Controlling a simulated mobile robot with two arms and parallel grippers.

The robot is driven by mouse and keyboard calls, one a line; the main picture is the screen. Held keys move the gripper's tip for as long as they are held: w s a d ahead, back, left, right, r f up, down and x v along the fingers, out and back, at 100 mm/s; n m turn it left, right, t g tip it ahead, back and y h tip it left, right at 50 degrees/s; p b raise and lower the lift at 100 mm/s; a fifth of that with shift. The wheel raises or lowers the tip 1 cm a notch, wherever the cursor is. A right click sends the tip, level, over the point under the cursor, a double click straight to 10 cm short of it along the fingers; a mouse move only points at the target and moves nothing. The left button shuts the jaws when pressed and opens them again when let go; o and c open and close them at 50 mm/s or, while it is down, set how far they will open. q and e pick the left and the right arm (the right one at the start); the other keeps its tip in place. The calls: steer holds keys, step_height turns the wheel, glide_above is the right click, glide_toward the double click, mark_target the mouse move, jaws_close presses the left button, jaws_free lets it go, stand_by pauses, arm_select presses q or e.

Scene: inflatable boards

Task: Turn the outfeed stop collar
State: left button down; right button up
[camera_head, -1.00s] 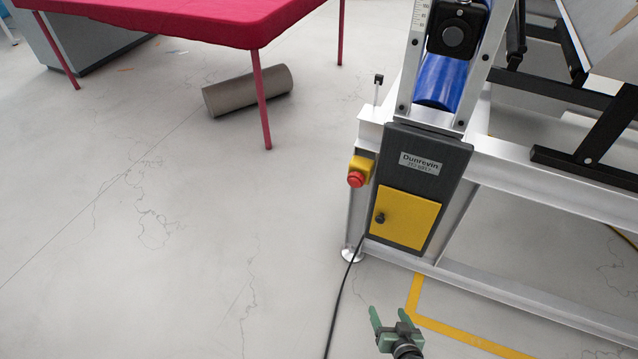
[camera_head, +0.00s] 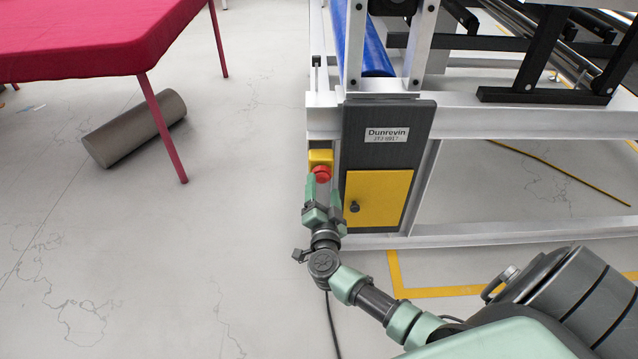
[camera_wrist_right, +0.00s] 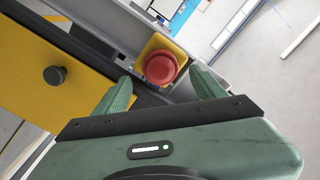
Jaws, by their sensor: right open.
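The outfeed stop is a red round knob (camera_head: 321,173) on a yellow box (camera_head: 320,157), fixed to the left side of the machine's frame post. In the right wrist view the red knob (camera_wrist_right: 161,68) stands out from its yellow housing (camera_wrist_right: 163,42). My right gripper (camera_head: 322,186) is open just in front of the knob. In the right wrist view its two fingertips (camera_wrist_right: 166,84) lie on either side of the knob's near edge, with a gap to each side. I cannot tell how deep the knob sits between them. My left gripper is not in view.
A dark panel (camera_head: 418,117) with a yellow door (camera_head: 385,200) and black knob (camera_head: 354,207) stands right beside the stop. A red-covered table (camera_head: 90,35) and a grey roll (camera_head: 125,135) are at left. Floor left of the machine is open. A black cable (camera_head: 332,325) runs along it.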

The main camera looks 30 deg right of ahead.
mark_target(322, 180)
steer(key=x, duration=0.2)
steer(key=shift+w, duration=0.3)
steer(key=shift+w+d+b, duration=0.3)
steer(key=shift+w, duration=0.1)
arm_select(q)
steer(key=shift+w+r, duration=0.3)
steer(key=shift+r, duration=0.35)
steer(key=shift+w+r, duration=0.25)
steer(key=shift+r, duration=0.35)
arm_select(e)
steer(key=shift+c, duration=0.2)
